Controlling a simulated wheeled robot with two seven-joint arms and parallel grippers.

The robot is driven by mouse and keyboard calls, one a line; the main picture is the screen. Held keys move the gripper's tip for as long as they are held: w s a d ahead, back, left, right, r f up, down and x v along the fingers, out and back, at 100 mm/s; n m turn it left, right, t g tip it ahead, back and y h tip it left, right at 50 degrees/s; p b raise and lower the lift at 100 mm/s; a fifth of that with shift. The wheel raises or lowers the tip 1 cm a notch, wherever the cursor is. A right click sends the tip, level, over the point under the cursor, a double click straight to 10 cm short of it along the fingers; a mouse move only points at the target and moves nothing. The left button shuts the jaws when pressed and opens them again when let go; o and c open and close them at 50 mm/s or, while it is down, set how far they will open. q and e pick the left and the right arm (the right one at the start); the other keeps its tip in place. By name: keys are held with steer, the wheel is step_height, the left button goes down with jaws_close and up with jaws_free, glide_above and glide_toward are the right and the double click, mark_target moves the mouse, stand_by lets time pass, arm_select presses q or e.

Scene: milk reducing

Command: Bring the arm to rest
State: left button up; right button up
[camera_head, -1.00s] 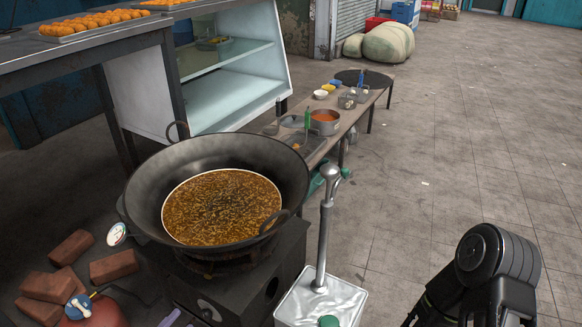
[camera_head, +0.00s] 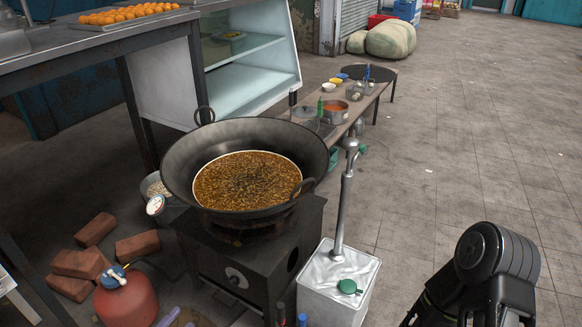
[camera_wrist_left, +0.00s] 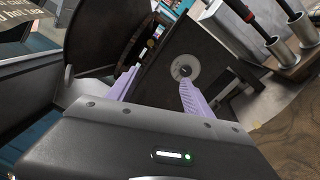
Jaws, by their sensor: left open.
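My left gripper (camera_head: 181,319) shows only as purple fingertips at the bottom edge of the head view, low in front of the black stove. In the left wrist view its two purple fingers (camera_wrist_left: 160,76) are spread apart with nothing between them. Beyond them is a dark panel with a round knob (camera_wrist_left: 184,68), which looks like the stove front. Most of the left arm is hidden in the head view. My right arm (camera_head: 497,262) shows at the lower right; its gripper is out of view.
A wok (camera_head: 178,165) of brown liquid sits on the stove (camera_head: 215,262). A red gas cylinder (camera_head: 128,300) and bricks (camera_head: 96,229) lie left. A silver tin (camera_head: 322,292) stands right of the stove. A low table (camera_head: 352,122) is behind. The floor at right is clear.

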arm_select(q)
steer(key=s+d+f+m+g+h, duration=0.1)
steer(key=s+d+m+g, duration=0.2)
steer(key=d, duration=0.4)
steer(key=s+d+f+g+h, duration=0.1)
steer(key=s+d+g+h, duration=0.1)
steer(key=d+g, duration=0.35)
steer(key=s+d+f+m+g+h, duration=0.1)
steer(key=s+d+f+m+g, duration=0.15)
steer(key=d, duration=0.55)
steer(key=s+d+m+g+y, duration=0.3)
steer(key=s+d+g, duration=0.2)
steer(key=s, duration=0.5)
steer(key=s+a+r+m+y, duration=0.3)
steer(key=s+m+y, duration=0.25)
steer(key=s, duration=0.45)
steer(key=w+d+f+t+y+b, duration=0.1)
steer(key=w+f+b, duration=0.4)
steer(key=f+b, duration=0.45)
step_height(320, 180, up, 29)
steer(key=s+d+p, duration=0.1)
steer(key=d+p, duration=0.1)
steer(key=p, duration=2.5)
steer(key=shift+s+m, duration=0.3)
steer(key=shift+s, duration=0.1)
